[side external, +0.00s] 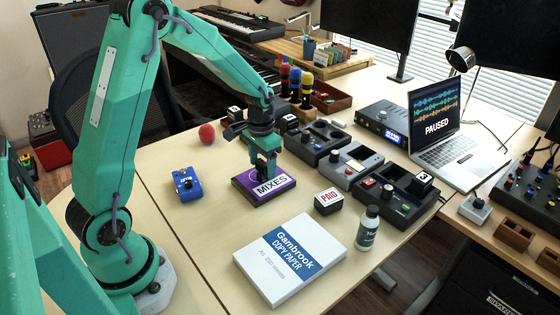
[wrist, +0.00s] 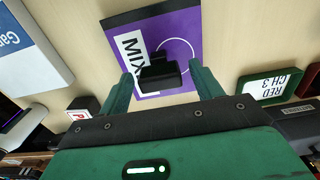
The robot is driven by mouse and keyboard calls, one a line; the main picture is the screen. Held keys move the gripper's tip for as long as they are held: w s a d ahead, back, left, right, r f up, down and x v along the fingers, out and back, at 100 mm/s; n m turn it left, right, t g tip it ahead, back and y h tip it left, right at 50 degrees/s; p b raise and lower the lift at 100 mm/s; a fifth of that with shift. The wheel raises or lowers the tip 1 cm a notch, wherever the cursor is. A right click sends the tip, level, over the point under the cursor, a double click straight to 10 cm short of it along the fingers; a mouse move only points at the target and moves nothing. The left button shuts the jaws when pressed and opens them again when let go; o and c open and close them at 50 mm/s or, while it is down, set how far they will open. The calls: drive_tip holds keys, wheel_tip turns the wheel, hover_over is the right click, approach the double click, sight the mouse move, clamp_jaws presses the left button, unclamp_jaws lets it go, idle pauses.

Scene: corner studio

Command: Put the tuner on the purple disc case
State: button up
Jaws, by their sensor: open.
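The purple disc case (side external: 283,189) labelled MIXES lies flat on the table, and it also shows in the wrist view (wrist: 185,33). The tuner (wrist: 158,73), a small black clip-like thing, appears to rest on the case beside its white label. My gripper (side external: 265,170) is low over the case, pointing down. In the wrist view its two green fingers (wrist: 160,75) are spread on either side of the tuner, with gaps visible. In the side view the fingers hide the tuner, so its contact with the case cannot be checked there.
A blue pedal (side external: 185,184) and red ball (side external: 207,133) are left of the case. A copy paper pack (side external: 290,258) lies in front. Bare table separates them.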

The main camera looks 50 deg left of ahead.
sight(262, 162)
wheel_tip(262, 162, up, 10)
drive_tip(key=shift+r, duration=0.2)
idle(0.8)
drive_tip(key=s+d+r+t, duration=0.2)
drive_tip(key=s+d+r, duration=0.2)
drive_tip(key=s, duration=0.5)
drive_tip(key=s+d+r+t, duration=0.3)
drive_tip(key=s+d+r, duration=0.2)
drive_tip(key=s, duration=0.4)
drive_tip(key=shift+s+d+t, duration=0.25)
drive_tip(key=shift+d+t, duration=0.05)
drive_tip(key=shift+d, duration=0.2)
